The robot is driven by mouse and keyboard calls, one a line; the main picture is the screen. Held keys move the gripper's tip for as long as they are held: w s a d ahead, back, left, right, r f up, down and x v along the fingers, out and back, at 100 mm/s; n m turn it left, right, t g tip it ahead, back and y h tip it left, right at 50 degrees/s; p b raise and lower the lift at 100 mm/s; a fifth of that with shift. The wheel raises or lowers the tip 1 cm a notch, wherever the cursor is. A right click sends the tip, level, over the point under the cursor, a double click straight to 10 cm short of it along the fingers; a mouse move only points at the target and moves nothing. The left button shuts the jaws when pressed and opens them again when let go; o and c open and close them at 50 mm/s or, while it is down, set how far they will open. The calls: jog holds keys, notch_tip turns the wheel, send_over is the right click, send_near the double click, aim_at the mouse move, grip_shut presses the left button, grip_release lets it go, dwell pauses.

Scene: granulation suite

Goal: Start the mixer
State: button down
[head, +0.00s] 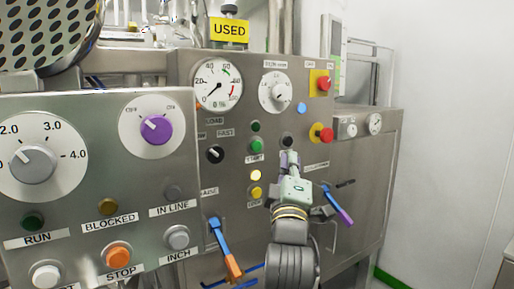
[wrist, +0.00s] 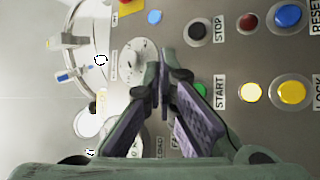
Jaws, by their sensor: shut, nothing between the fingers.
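The green START button (head: 256,146) is on the steel panel at the back, left of my gripper's tips in the head view. It also shows in the wrist view (wrist: 199,92), right of the fingertips and partly overlapped by a finger. A black STOP button (head: 288,141) is just above the tips in the head view and at the top of the wrist view (wrist: 198,30). My gripper (head: 289,157) is shut and empty in front of the panel; its fingertips (wrist: 163,78) are together. I cannot tell whether they touch the panel.
A nearer control panel (head: 90,180) with knobs and buttons fills the left foreground. Red knobs on yellow plates (head: 323,83), a gauge (head: 218,85) and a dial (head: 275,92) surround the tips. Blue-orange (head: 224,250) and blue-purple (head: 337,205) handles stick out below. A white wall is right.

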jog(key=shift+w+a, duration=0.85)
jog(key=shift+w, duration=0.3)
jog(key=shift+w+a, duration=0.85)
jog(key=shift+w, duration=0.3)
jog(key=shift+w+a, duration=0.85)
jog(key=shift+w, duration=0.3)
jog(key=shift+w+a, duration=0.25)
jog(key=shift+w, duration=0.1)
jog(key=shift+w+a, duration=0.25)
jog(key=shift+w, duration=0.1)
jog(key=shift+s+d, duration=0.1)
jog(key=shift+s, duration=0.05)
jog(key=shift+s+d+p, duration=0.3)
jog(key=shift+s+d, duration=0.05)
jog(key=shift+s, duration=0.2)
jog(key=s+d, duration=0.1)
jog(key=s, duration=0.1)
jog(key=s+d, duration=0.2)
